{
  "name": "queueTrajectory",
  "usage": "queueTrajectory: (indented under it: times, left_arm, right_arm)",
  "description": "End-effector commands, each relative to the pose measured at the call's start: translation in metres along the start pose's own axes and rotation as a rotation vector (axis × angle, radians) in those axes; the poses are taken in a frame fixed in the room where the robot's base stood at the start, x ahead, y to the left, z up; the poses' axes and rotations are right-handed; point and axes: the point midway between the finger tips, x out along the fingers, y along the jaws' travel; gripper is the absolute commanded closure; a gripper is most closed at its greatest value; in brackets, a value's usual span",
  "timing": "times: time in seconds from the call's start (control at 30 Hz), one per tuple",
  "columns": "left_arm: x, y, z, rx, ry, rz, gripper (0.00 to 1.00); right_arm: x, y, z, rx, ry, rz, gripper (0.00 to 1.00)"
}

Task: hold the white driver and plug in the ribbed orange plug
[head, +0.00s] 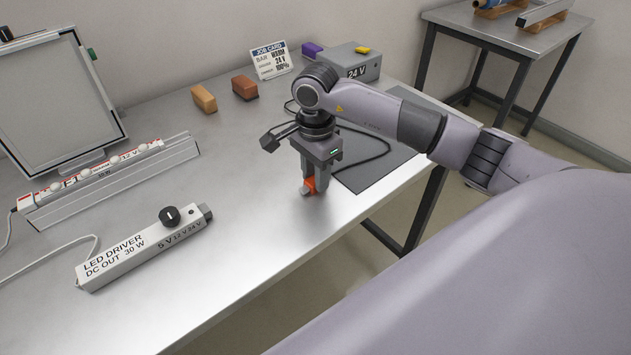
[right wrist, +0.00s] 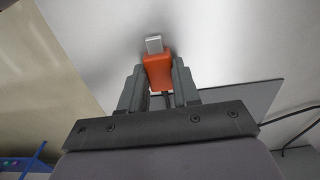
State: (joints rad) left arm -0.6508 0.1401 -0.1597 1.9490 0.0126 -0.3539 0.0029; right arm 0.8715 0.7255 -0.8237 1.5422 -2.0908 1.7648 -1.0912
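The white LED driver (head: 140,252) lies on the metal table at the front left, with a black knob (head: 170,216) on top and a dark socket end (head: 206,212) at its right. My right gripper (head: 310,187) is low over the table, to the right of the driver and apart from it. It is shut on the orange plug (head: 309,184), which also shows between the fingers in the right wrist view (right wrist: 157,72). The plug's pale metal tip (right wrist: 154,44) points away from the gripper. The plug's ribs cannot be made out. My left gripper is not in view.
A grey box marked 24 V (head: 352,66), a job card (head: 270,61) and two blocks, tan (head: 204,99) and brown (head: 244,87), stand at the back. A dark mat (head: 378,160) lies right. A light panel (head: 60,95) stands left. Bare table separates plug and driver.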

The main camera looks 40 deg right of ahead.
Motion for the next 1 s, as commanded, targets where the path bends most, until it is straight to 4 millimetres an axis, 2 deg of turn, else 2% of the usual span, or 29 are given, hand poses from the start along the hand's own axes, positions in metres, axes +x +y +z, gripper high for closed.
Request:
queueTrajectory:
  times: [0.33, 0.5, 0.67, 0.9, 1.0]
  left_arm:
    - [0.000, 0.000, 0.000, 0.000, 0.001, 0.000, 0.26]
    - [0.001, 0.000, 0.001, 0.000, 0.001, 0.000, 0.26]
    - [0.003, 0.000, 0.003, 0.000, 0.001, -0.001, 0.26]
    - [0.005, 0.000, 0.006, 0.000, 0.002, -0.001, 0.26]
    - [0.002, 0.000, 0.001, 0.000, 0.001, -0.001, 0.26]
  right_arm:
    - [-0.003, 0.000, 0.000, 0.000, 0.000, -0.001, 0.99]
    - [-0.017, -0.001, 0.000, -0.001, 0.000, -0.004, 0.99]
    - [-0.049, -0.002, 0.000, 0.000, 0.000, -0.007, 0.99]
    - [-0.123, -0.001, 0.000, -0.001, 0.001, -0.009, 0.99]
    - [-0.147, -0.001, -0.001, 0.001, 0.003, -0.006, 0.99]
